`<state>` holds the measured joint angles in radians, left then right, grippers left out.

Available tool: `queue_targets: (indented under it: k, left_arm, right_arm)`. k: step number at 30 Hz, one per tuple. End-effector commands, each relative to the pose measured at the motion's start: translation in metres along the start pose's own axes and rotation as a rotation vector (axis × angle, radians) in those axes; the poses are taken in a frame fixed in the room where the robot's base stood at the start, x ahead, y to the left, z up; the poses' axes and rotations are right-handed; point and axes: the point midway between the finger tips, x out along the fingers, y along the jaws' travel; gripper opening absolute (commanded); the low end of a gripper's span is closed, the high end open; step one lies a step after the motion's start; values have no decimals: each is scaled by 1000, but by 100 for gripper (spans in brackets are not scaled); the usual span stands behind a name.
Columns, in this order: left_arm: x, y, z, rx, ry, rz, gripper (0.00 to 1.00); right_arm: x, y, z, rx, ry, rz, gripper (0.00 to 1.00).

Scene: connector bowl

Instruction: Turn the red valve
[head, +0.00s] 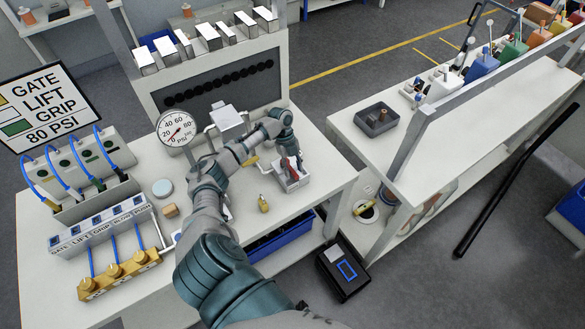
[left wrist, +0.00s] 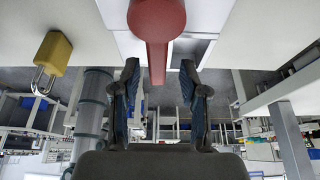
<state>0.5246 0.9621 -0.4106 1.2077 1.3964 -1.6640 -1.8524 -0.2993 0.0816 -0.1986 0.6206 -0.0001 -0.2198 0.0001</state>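The red valve (left wrist: 156,22) has a round hub and a straight handle. In the left wrist view it comes down from the top centre, its handle end between my left gripper's fingers. My left gripper (left wrist: 160,66) is open, with one finger on each side of the handle and visible gaps between. In the head view my left arm reaches across the bench, and the left gripper (head: 291,157) points down at a small white box (head: 293,181), where a bit of red shows. The gripper hides most of the valve there. My right gripper is not in view.
A brass padlock (head: 263,204) lies on the bench near the white box; it also shows in the left wrist view (left wrist: 53,54). A pressure gauge (head: 176,128) stands behind my arm. Blue-hosed fittings (head: 110,240) fill the bench's left side. A dark tray (head: 377,119) sits on the right bench.

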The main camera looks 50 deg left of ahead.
Motion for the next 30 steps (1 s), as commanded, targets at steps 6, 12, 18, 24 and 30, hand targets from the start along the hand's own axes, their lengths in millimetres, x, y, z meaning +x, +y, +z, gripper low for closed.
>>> queue_targets:
  k: [6, 12, 18, 24, 30]
  left_arm:
    - [-3, 2, 2, -2, 0, 2, 44]
    - [-32, 0, -10, 0, -2, -1, 44]
    - [-68, -1, -27, 1, -2, 1, 44]
    - [-88, -2, -37, 0, -1, 1, 44]
    - [-91, -2, -38, -1, 0, 3, 44]
  right_arm:
    - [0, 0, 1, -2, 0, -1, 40]
    - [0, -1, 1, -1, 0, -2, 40]
    - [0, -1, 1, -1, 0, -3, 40]
    - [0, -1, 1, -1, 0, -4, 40]
    - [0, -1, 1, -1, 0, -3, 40]
